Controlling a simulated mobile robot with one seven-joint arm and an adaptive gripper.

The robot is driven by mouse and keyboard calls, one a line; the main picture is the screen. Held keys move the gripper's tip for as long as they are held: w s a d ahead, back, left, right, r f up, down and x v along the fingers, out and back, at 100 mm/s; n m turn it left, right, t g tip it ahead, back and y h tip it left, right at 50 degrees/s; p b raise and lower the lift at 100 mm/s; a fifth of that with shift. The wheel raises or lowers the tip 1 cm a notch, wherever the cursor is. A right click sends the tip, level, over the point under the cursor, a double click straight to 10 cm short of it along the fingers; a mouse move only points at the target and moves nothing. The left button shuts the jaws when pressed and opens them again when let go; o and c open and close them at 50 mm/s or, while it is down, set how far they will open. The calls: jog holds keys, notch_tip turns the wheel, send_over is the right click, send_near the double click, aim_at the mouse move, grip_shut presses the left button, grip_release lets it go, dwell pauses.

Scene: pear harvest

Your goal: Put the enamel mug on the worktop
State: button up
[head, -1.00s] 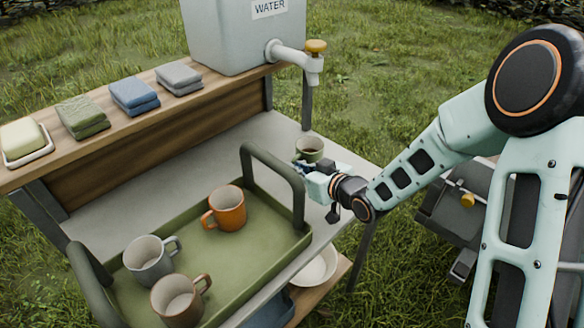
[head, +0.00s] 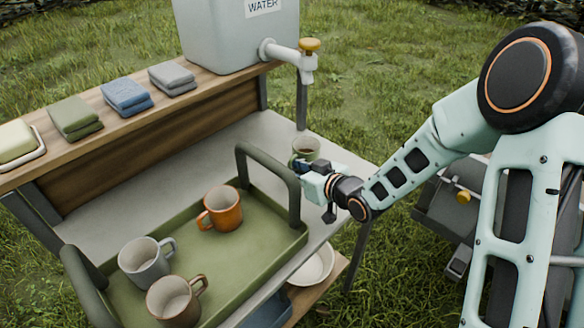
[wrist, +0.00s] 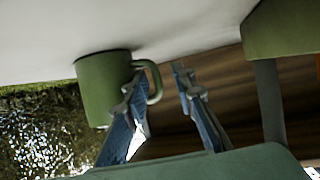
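A green mug (head: 306,147) with a dark inside stands upright on the grey worktop (head: 265,130), beyond the tray's right end. In the wrist view the green mug (wrist: 100,85) appears inverted, with its handle to the right. My gripper (head: 299,166) is beside it at the near side. In the wrist view my gripper (wrist: 158,80) has its fingers apart, with the handle between them in the picture. One finger overlaps the mug wall; I cannot tell whether it touches. An orange mug (head: 222,209), a grey mug (head: 144,263) and a brown mug (head: 172,302) stand in the tray.
The green tray (head: 255,240) has tall handles; its right handle (head: 294,205) rises close to my gripper. A water container (head: 235,35) with a tap (head: 305,62) stands on the wooden shelf, beside folded cloths (head: 125,96). The worktop behind the tray is clear.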

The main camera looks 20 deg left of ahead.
jog(key=p+v, duration=0.1)
jog(key=v, duration=1.1)
jog(key=shift+d, duration=0.1)
